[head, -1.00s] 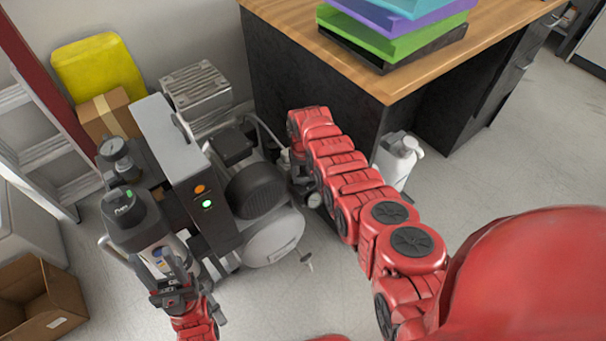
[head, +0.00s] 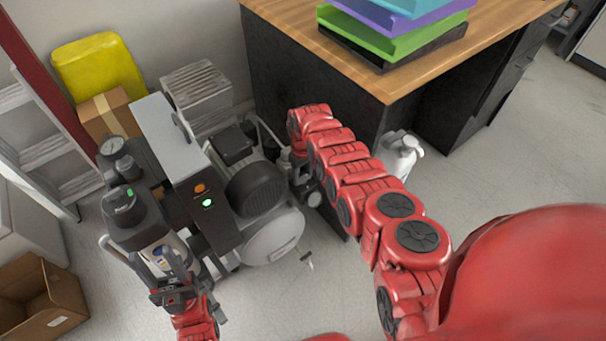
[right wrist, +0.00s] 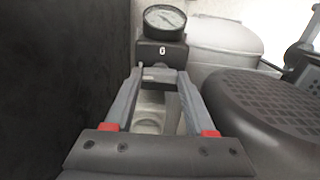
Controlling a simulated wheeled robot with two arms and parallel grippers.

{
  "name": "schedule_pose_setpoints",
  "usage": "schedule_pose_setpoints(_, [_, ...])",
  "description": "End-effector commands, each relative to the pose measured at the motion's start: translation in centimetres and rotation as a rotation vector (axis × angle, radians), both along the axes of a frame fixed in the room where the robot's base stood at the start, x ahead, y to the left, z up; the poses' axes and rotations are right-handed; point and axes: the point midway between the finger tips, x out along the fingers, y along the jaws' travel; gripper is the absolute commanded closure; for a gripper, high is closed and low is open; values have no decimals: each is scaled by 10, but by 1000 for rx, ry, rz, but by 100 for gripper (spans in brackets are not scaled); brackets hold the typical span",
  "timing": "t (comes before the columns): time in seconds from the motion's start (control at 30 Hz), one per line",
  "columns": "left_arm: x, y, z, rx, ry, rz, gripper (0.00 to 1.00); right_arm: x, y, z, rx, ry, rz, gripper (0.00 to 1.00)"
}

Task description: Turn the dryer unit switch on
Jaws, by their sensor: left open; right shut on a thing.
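The machine has a tall grey and black box (head: 172,140) with an orange light and a lit green light (head: 207,202). To its left stands a dark grey cylinder unit (head: 132,218), probably the dryer, with a white panel and a small blue part (head: 159,252). My left gripper (head: 172,268) is open in front of this panel; whether it touches is unclear. My right gripper (right wrist: 158,76) is shut on a small grey part just below a black gauge block (right wrist: 163,52) marked "0". In the head view its fingers are hidden behind my arm and the machine.
A round dial gauge (right wrist: 164,21) tops the block. A ribbed black motor cover (right wrist: 270,105) is close on the right, a dark wall on the left. A wooden-topped desk (head: 400,75) stands behind my right arm, with a white bottle (head: 398,155) beside it. An open cardboard box (head: 40,305) lies lower left.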

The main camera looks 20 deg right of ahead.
Motion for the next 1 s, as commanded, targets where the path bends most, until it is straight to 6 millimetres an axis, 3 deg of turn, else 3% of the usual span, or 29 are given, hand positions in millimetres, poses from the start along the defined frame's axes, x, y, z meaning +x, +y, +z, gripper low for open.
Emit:
schedule_pose_setpoints(0.27, [0,0,0,0,0,0,50,-1,0,-1,-1,2,2,100])
schedule_pose_setpoints(0.3, [0,0,0,0,0,0,50,-1,0,-1,-1,2,2,43])
schedule_pose_setpoints(0.47, [0,0,0,0,0,0,50,0,0,-1,0,1,1,15])
schedule_pose_setpoints(0.77, [0,0,2,0,0,0,50,0,0,1,0,0,0,15])
schedule_pose_setpoints(0.87, [0,0,10,0,0,0,50,0,-1,11,-1,0,-1,15])
schedule_pose_setpoints(1.0, [0,0,34,0,0,0,50,1,-1,39,1,-3,-2,15])
